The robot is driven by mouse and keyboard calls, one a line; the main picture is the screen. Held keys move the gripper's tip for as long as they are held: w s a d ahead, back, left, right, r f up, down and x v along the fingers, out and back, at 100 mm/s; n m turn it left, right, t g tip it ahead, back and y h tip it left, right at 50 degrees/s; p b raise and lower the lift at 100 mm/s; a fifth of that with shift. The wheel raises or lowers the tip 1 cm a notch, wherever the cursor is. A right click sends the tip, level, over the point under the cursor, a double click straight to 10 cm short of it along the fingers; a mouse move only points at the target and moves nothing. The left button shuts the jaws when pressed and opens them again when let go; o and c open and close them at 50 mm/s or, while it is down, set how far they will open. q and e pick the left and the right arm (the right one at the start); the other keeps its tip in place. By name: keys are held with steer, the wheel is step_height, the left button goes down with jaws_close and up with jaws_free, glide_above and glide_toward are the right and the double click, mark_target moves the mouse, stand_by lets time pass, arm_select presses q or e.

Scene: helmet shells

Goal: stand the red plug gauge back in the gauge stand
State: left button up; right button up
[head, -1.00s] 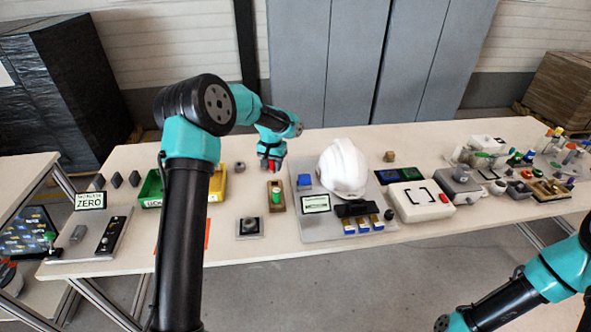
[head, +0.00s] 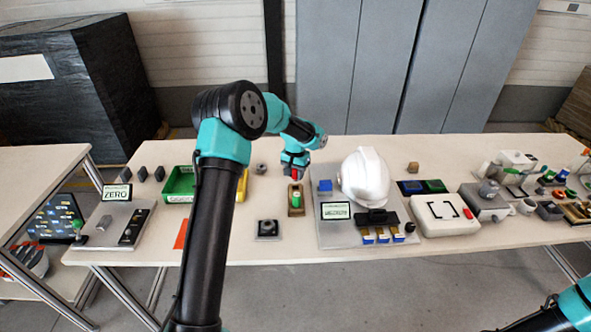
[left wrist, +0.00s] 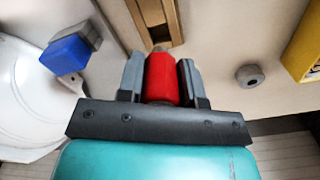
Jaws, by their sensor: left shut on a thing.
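The red plug gauge (left wrist: 162,78) is between the two grey fingers of my left gripper (left wrist: 161,75), which is shut on it. In the head view, the gauge (head: 295,175) shows as a small red piece below my left gripper (head: 294,167). The wooden gauge stand (head: 296,209) lies just in front of it on the table, with a green gauge (head: 296,198) in it. In the left wrist view, the stand (left wrist: 170,12) shows a dark slot just beyond the red gauge's tip. Contact between tip and stand cannot be told. My right gripper is out of view.
A grey board with a white helmet (head: 365,178) and a blue block (head: 325,186) stands right of the stand. A green bin (head: 179,184) and a yellow bin (left wrist: 306,48) are to its left. A grey round piece (head: 260,168) lies near the gripper. A black button box (head: 268,229) sits in front.

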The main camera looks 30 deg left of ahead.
mark_target(295, 179)
arm_select(q)
steer(key=shift+f, duration=1.5)
steer(key=shift+f, duration=1.15)
stand_by(1.8)
stand_by(0.5)
steer(key=o, duration=0.9)
steer(key=shift+r, duration=0.1)
step_height(295, 179, up, 17)
steer(key=shift+r, duration=0.15)
stand_by(0.3)
